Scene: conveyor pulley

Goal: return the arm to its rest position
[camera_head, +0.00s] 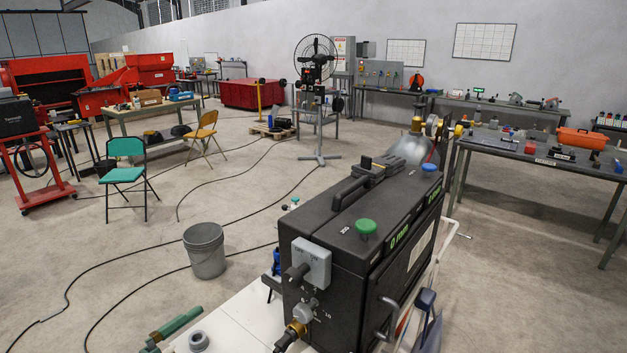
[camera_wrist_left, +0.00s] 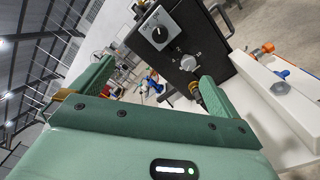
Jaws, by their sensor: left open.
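My left gripper (camera_head: 172,325) shows as green fingers at the bottom of the head view, over or beside the white bench (camera_head: 232,322). In the left wrist view my left gripper (camera_wrist_left: 158,72) is open, with nothing between its two green fingers. A black machine (camera_head: 325,235) stands just right of it, apart from the fingers in the head view. Its grey switch plate (camera_head: 311,263) and lower dial (camera_head: 303,312) face the gripper side. The switch plate (camera_wrist_left: 158,28) and dial (camera_wrist_left: 188,63) also show in the left wrist view. My right gripper is not in view.
A grey ring-shaped part (camera_head: 198,341) lies on the bench near the gripper. A grey bucket (camera_head: 205,250) and a green chair (camera_head: 124,173) stand on the floor. Black cables cross the floor. A blue fitting (camera_wrist_left: 281,87) lies on the white surface.

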